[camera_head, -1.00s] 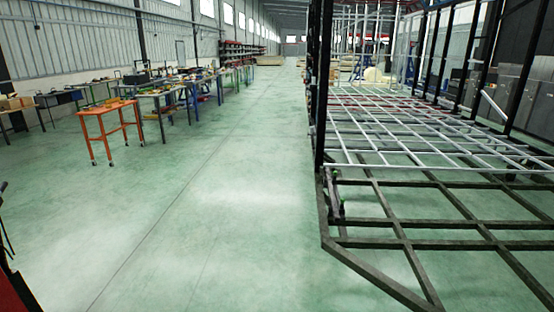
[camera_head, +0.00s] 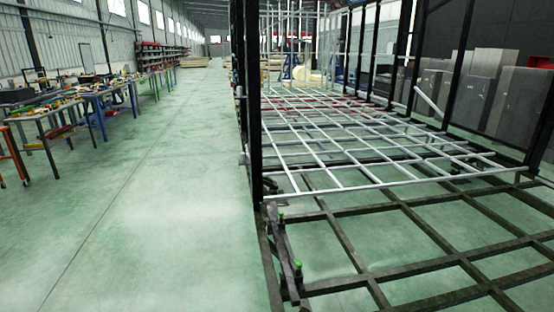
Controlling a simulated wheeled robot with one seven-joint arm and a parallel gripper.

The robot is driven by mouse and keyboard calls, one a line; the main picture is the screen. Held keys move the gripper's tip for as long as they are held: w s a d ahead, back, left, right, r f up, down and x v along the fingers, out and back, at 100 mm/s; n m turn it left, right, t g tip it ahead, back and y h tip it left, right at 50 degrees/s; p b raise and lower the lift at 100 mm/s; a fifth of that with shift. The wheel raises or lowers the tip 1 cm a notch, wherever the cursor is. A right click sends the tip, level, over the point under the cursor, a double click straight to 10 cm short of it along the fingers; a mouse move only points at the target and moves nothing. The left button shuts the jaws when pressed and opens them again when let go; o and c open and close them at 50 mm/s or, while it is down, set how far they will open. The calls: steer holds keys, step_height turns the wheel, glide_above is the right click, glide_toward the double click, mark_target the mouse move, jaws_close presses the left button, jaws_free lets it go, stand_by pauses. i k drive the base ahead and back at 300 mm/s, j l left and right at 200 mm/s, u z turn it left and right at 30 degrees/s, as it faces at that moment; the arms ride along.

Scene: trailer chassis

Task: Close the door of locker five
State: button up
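Several grey metal lockers or cabinets (camera_head: 478,95) stand in a row at the right, behind the trailer frame's black posts. They are far off, and their numbers cannot be read. I cannot tell which is locker five or whether any door is open. My gripper is not in view.
A trailer chassis (camera_head: 370,205) of dark beams and pale crossbars fills the right half, with tall black posts (camera_head: 248,100). Workbenches with tools (camera_head: 75,105) line the left, an orange-legged one (camera_head: 15,155) at the edge. The green floor (camera_head: 160,190) between is clear.

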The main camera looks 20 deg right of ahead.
mark_target(525, 88)
steer(key=i+j+u, duration=0.15)
steer(key=i+u, duration=0.2)
steer(key=i, duration=0.3)
steer(key=i+u, duration=0.35)
steer(key=i, duration=0.35)
steer(key=i+l+u, duration=0.2)
steer(key=i+u, duration=0.15)
steer(key=i, duration=0.3)
steer(key=i+z, duration=0.1)
steer(key=i, duration=0.5)
steer(key=i+z, duration=0.15)
steer(key=i, duration=0.4)
steer(key=i+j+z, duration=0.1)
steer(key=i, duration=0.45)
steer(key=i+j+z, duration=0.1)
steer(key=i+j, duration=0.15)
steer(key=i, duration=0.35)
steer(key=i+z, duration=0.15)
steer(key=i, duration=1.85)
steer(key=i+z, duration=0.25)
steer(key=i, duration=0.4)
steer(key=i+z, duration=0.2)
steer(key=i, duration=0.45)
steer(key=i+j+z, duration=0.25)
steer(key=i, duration=6.2)
steer(key=i+j, duration=0.1)
steer(key=i, duration=0.85)
steer(key=i+j, duration=0.1)
steer(key=i, duration=0.9)
